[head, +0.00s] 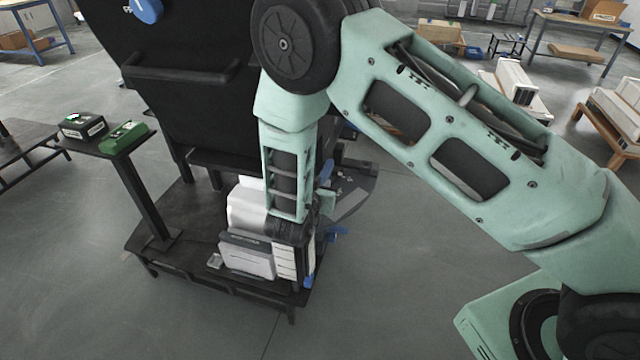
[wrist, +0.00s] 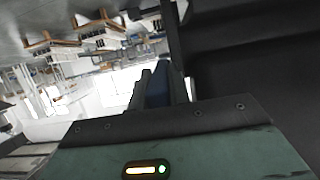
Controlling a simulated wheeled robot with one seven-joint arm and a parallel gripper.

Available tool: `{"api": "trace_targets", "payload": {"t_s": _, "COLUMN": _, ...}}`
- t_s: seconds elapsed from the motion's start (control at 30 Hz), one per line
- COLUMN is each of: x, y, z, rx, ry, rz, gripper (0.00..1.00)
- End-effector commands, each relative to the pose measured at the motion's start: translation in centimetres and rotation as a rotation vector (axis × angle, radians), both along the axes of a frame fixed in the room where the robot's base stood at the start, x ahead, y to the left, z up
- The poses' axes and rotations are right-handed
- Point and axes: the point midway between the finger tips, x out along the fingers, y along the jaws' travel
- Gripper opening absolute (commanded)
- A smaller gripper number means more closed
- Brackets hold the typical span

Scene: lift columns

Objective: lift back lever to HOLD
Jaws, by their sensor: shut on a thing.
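My gripper (wrist: 160,90) shows in the wrist view, with its fingers closed on a dark blue part that appears to be the lever (wrist: 156,86). In the head view, my arm reaches down to a low white and grey unit (head: 247,208) at the foot of a tall black machine. Blue pieces (head: 338,235) show beside and behind the arm's end there. My arm hides the fingers and most of the grip in that view. I cannot read any HOLD mark or tell the lever's exact angle.
The tall black machine (head: 190,100) with a bar handle and blue knob stands close behind the arm. Open grey floor lies in front. Benches and pallets are farther back.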

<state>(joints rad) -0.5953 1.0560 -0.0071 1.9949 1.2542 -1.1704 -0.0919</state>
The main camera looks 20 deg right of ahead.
Motion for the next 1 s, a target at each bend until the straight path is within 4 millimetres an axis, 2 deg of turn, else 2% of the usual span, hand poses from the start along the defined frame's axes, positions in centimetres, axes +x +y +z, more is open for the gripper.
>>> {"api": "trace_targets", "payload": {"t_s": 0.03, "x": 0.2, "y": 0.0, "z": 0.9, "rx": -0.004, "ry": -0.012, "rz": 0.000, "gripper": 0.00}}
{"api": "trace_targets", "payload": {"t_s": 0.23, "x": 0.4, "y": -0.2, "z": 1.6, "rx": -0.006, "ry": -0.015, "rz": -0.001, "gripper": 0.00}}
{"api": "trace_targets", "payload": {"t_s": 0.87, "x": 0.6, "y": -0.3, "z": 1.9, "rx": -0.007, "ry": -0.018, "rz": -0.002, "gripper": 0.00}}
{"api": "trace_targets", "payload": {"t_s": 0.9, "x": 0.6, "y": -0.3, "z": 1.9, "rx": -0.007, "ry": -0.018, "rz": -0.002, "gripper": 0.29}}
{"api": "trace_targets", "payload": {"t_s": 0.93, "x": 0.6, "y": -0.3, "z": 1.8, "rx": -0.007, "ry": -0.017, "rz": -0.002, "gripper": 0.38}}
{"api": "trace_targets", "payload": {"t_s": 1.0, "x": 0.5, "y": -0.3, "z": 1.8, "rx": -0.006, "ry": -0.015, "rz": -0.001, "gripper": 0.40}}
